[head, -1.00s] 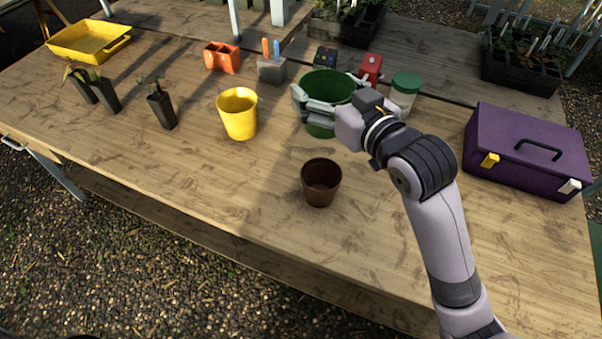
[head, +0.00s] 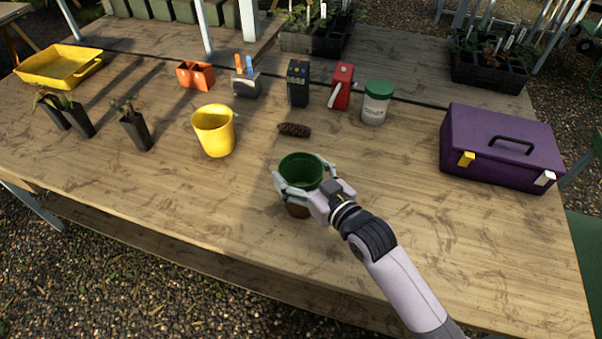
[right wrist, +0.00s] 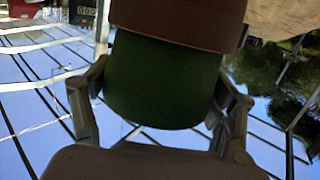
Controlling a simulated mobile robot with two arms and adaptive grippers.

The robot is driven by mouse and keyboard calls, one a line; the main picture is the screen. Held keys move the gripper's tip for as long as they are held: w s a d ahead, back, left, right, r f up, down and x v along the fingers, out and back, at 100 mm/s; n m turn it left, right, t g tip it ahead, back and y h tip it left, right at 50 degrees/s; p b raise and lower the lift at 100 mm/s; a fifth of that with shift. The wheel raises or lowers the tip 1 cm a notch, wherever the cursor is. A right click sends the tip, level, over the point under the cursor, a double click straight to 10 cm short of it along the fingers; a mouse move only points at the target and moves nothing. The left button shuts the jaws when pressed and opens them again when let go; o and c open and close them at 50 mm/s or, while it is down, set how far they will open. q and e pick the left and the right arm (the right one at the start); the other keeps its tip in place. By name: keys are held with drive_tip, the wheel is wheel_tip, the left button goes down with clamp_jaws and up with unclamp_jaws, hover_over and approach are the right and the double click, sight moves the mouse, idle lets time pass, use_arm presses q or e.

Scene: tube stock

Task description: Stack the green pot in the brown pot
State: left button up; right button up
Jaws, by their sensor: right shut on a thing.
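The green pot (head: 301,163) is upright in the head view, over the brown pot (head: 298,211). My right gripper (head: 305,190) is shut on the green pot's sides, with one finger on each side. In the right wrist view the picture is upside down. There the green pot (right wrist: 163,85) is between the fingers, and its lower part is hidden by the brown pot's rim (right wrist: 180,35). The green pot looks at least partly inside the brown pot; its depth cannot be told. My left gripper is not in view.
A yellow pot (head: 213,133) stands to the left. A pine cone (head: 294,130) lies just behind the pots. A white jar with a green lid (head: 376,103) and a purple toolbox (head: 500,148) stand to the right. The table (head: 200,195) in front is clear.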

drive_tip(key=shift+f, duration=0.45)
drive_tip(key=shift+f, duration=0.1)
drive_tip(key=shift+f, duration=0.35)
drive_tip(key=shift+f, duration=0.15)
drive_tip(key=o, duration=1.1)
drive_tip(key=shift+o, duration=0.2)
